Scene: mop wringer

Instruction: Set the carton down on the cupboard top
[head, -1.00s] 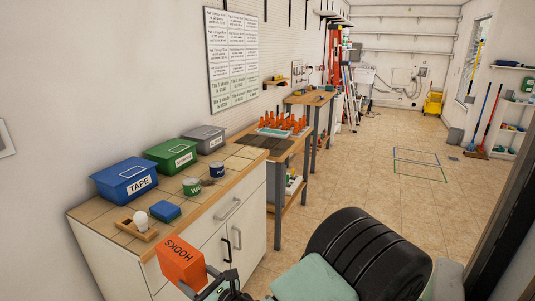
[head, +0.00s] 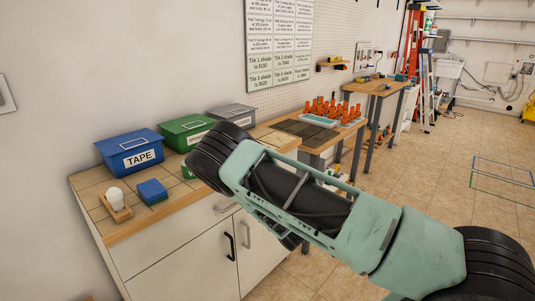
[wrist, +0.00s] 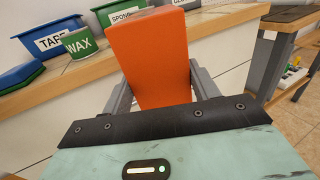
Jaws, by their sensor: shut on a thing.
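The orange carton (wrist: 152,58) stands between the two grey fingers of my gripper (wrist: 160,88) in the wrist view. My gripper is shut on it. The head view does not show the carton or the gripper, as my own arm covers that area. The cupboard top (head: 92,190) is tiled with a wooden front edge, above white doors in the head view. In the wrist view its wooden edge (wrist: 42,92) runs behind the carton. I cannot tell how high the carton is or whether it is over the top.
A blue TAPE bin (head: 130,151), a green bin (head: 185,131) and a grey bin (head: 230,115) line the back. A green WAX can (wrist: 77,43) stands behind the carton's left.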

